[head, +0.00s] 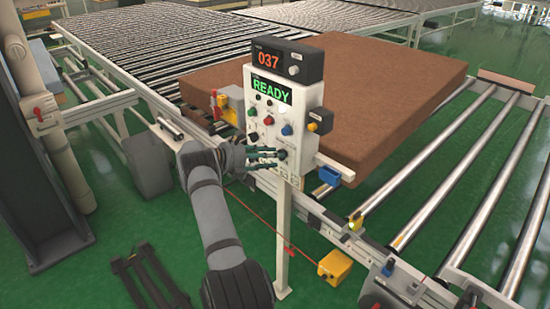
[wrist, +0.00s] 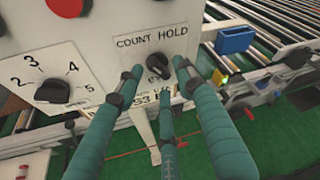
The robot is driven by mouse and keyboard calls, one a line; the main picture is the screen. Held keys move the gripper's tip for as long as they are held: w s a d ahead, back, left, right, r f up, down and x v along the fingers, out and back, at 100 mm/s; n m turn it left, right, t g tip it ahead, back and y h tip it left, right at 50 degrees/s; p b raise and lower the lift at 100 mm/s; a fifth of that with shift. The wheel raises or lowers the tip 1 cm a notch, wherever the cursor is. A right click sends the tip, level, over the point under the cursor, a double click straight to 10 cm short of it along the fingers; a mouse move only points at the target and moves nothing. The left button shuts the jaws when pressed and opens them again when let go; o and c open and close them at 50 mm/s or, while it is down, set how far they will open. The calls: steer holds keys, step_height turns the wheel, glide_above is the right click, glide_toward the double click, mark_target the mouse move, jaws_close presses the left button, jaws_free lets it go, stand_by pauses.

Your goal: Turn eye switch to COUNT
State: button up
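The eye switch (wrist: 157,65) is a black knob on the white control panel (wrist: 110,25), under the words COUNT and HOLD. COUNT is on the left and HOLD on the right. My gripper (wrist: 157,70) has teal fingers, spread apart, with the knob showing between the tips. A third finger sits lower, partly over the label below the knob. I cannot tell whether any finger touches the knob, nor clearly which word it points to. In the head view my gripper (head: 262,157) is at the panel's lower part.
A numbered black dial (wrist: 53,90) is left of the switch, with a red button (wrist: 65,5) above. A brown mattress (head: 365,85) lies on rollers behind. A blue box (wrist: 235,40) is at right.

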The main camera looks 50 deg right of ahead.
steer(key=v, duration=1)
steer(key=shift+w+a, duration=0.2)
steer(key=shift+a, duration=0.05)
steer(key=shift+d, duration=0.1)
steer(key=x, duration=1.2)
steer(key=shift+r, duration=0.1)
